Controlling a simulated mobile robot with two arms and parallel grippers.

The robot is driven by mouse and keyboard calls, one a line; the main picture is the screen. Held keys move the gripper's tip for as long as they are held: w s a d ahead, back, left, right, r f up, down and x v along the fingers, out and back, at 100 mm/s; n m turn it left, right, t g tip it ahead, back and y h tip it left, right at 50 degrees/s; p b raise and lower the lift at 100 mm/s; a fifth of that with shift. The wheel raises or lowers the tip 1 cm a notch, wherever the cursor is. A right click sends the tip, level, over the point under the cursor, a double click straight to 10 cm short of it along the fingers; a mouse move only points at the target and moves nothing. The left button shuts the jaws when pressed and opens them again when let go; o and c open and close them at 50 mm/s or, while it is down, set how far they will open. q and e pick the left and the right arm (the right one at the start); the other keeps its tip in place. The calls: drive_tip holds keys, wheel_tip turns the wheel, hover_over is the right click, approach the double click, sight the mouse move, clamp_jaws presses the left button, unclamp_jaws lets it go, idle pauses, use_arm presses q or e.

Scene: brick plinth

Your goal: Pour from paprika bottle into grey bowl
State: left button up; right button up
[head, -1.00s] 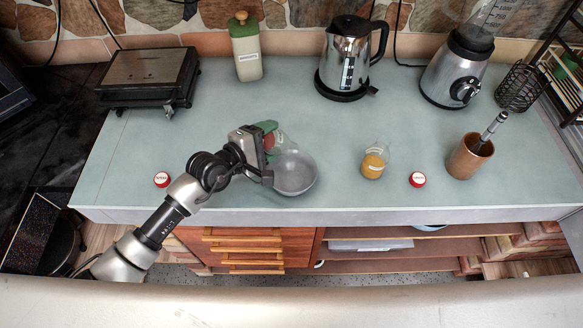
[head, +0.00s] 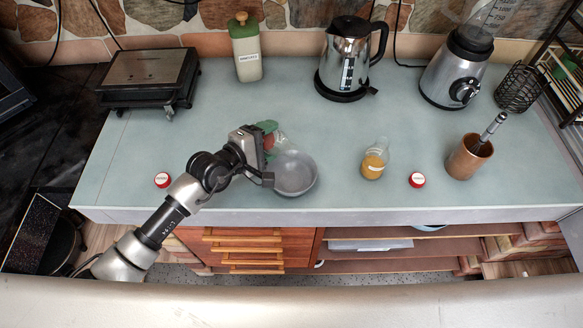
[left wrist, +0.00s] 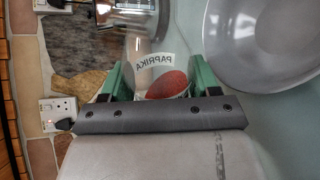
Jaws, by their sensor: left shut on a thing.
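My left gripper (head: 270,140) is shut on the paprika bottle (head: 282,142), at the back left of the grey bowl (head: 296,176). The wrist view shows the clear bottle (left wrist: 152,62) between the green fingers, with its PAPRIKA label and red powder at the finger end. The gripper and arm hide part of the bottle in the head view. The grey bowl (left wrist: 262,45) stands on the counter, close beside the bottle, and no red powder shows in its visible part. My right gripper is not in view.
A bottle of yellow powder (head: 373,162) stands right of the bowl. Red lids (head: 162,180) and (head: 417,180) lie on the counter (head: 200,115). A brown cup (head: 466,158) stands at right. A grill (head: 150,75), green canister (head: 246,55), kettle (head: 344,62) and blender (head: 455,75) line the back.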

use_arm(q)
drive_tip(key=shift+w+a+r+m+y+p, duration=0.15)
drive_tip(key=shift+r+m+y+p, duration=0.15)
drive_tip(key=shift+r+m+p, duration=0.2)
idle(1.3)
drive_tip(key=shift+s+f+m+t+y, duration=0.1)
drive_tip(key=shift+f+m+t+y, duration=0.15)
drive_tip(key=shift+m, duration=0.35)
drive_tip(key=shift+s+f+m+t+y, duration=0.1)
drive_tip(key=shift+f+m+t+y, duration=0.1)
drive_tip(key=shift+m, duration=0.4)
idle(3.7)
drive_tip(key=shift+s+d+r+m, duration=0.1)
drive_tip(key=shift+d+r+m, duration=0.15)
drive_tip(key=shift+m, duration=0.15)
idle(0.9)
